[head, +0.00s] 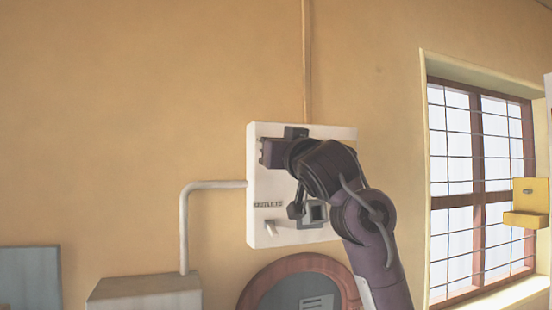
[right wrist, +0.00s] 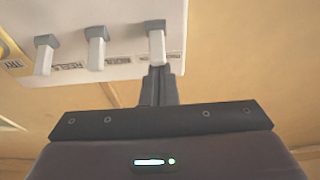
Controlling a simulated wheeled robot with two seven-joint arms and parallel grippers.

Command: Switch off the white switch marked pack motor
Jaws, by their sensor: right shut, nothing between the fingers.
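A white switch panel (head: 258,185) hangs on the wall; my right arm covers most of it in the head view. In the right wrist view three white levers with grey ends stand in a row on the panel: a left lever (right wrist: 44,58), a middle lever (right wrist: 96,52) and a right lever (right wrist: 157,44). My right gripper (right wrist: 160,78) is shut and empty, its fingertips right at the lower end of the right lever; I cannot tell whether they touch. The small labels are partly hidden, and I cannot read pack motor on any. My left gripper is out of view.
A conduit (head: 184,225) runs from the panel's left side down to a grey box (head: 145,293). A round reddish frame (head: 262,280) is below the panel. A barred window (head: 480,180) and a yellow wall box (head: 530,198) are at right.

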